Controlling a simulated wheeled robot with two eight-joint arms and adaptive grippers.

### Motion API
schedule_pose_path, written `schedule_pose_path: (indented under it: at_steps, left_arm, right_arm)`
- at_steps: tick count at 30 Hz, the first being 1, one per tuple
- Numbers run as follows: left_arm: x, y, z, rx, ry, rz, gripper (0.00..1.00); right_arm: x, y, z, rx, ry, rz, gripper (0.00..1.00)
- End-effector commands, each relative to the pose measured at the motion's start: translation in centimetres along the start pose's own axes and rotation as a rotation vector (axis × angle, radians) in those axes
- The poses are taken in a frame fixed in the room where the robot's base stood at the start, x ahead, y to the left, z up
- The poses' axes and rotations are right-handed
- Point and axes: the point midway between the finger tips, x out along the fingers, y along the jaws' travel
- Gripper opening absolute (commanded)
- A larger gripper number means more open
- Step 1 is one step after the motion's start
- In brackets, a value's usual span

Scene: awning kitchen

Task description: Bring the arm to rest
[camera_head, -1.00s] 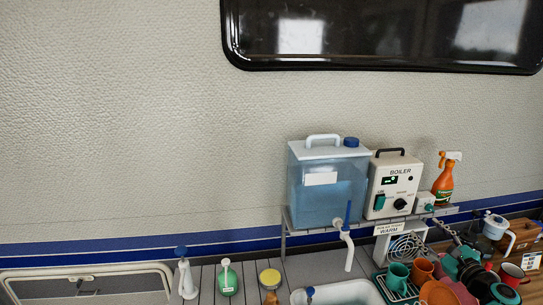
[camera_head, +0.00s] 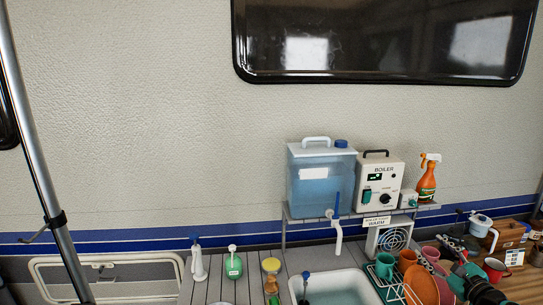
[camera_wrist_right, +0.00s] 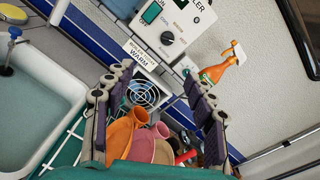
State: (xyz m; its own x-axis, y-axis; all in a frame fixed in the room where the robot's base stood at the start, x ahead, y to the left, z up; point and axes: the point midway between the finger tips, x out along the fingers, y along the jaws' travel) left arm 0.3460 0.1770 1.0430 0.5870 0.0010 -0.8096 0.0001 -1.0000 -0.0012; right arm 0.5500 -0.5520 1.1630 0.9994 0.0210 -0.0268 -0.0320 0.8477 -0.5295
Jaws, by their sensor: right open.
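My right gripper (camera_head: 458,254) is at the lower right in the head view, over the dish rack end of the counter, partly mixed with the crockery behind it. In the right wrist view my right gripper (camera_wrist_right: 157,85) has its two dark, jointed fingers spread wide apart, with nothing held between them. Orange and pink cups (camera_wrist_right: 150,140) show beyond the fingers; I cannot tell how close they are. My left gripper is not in view.
A dish rack (camera_head: 388,292) with cups and plates stands right of the sink (camera_head: 336,287). Behind are a blue water tank (camera_head: 321,188), a boiler (camera_head: 380,184) and an orange spray bottle (camera_head: 427,183). A metal pole (camera_head: 36,130) stands at the left.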

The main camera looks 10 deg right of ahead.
Motion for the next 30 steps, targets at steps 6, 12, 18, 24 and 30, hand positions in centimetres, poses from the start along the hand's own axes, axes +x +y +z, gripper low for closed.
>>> schedule_pose_path:
  at_steps: [6,12,18,24,30]
  left_arm:
    - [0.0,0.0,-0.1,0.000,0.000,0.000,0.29]
    - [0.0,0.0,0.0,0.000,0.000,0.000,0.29]
    - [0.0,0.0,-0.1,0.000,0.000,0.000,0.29]
    - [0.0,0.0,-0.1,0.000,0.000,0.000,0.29]
    - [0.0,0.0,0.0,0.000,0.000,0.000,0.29]
  right_arm:
    - [1.0,3.7,2.0,-0.115,0.028,0.085,0.55]
    - [1.6,9.1,4.7,-0.297,0.058,0.213,0.55]
    - [0.7,17.4,8.2,-0.602,0.074,0.410,0.55]
    - [-4.9,29.0,11.4,-1.153,0.017,0.719,0.55]
    - [-13.1,36.4,11.3,-1.776,-0.132,0.991,0.55]
